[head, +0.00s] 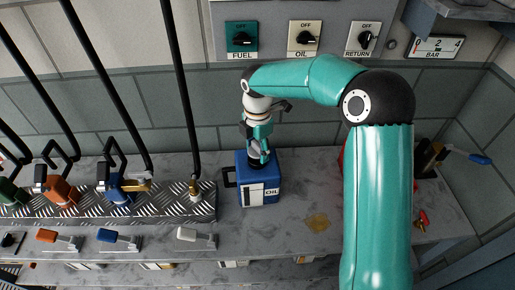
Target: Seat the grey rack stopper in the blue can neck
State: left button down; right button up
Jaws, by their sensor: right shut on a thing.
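The blue can (258,192), with a white OIL label and a dark handle at its left, stands upright on the grey bench. My right gripper (263,156) points down directly over the can's top. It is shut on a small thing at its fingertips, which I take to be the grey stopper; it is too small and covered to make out. The can's neck is hidden by the gripper, so I cannot tell whether the stopper touches it or is in it. My left gripper is not in view.
A diamond-plate ledge (170,208) at left holds green, orange and blue nozzles with black hoses. Orange, blue and white levers (187,234) line its front. A red object (422,217) lies at right. My right arm hides much of the bench's right side.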

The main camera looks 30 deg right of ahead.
aim_at(257, 143)
jog(key=shift+f+b, duration=0.4)
jog(key=shift+f, duration=0.3)
jog(key=o, duration=1.2)
jog(key=shift+r, duration=0.1)
notch_tip(257, 143, up, 10)
jog(key=shift+w+r, duration=0.1)
jog(key=shift+r, duration=0.75)
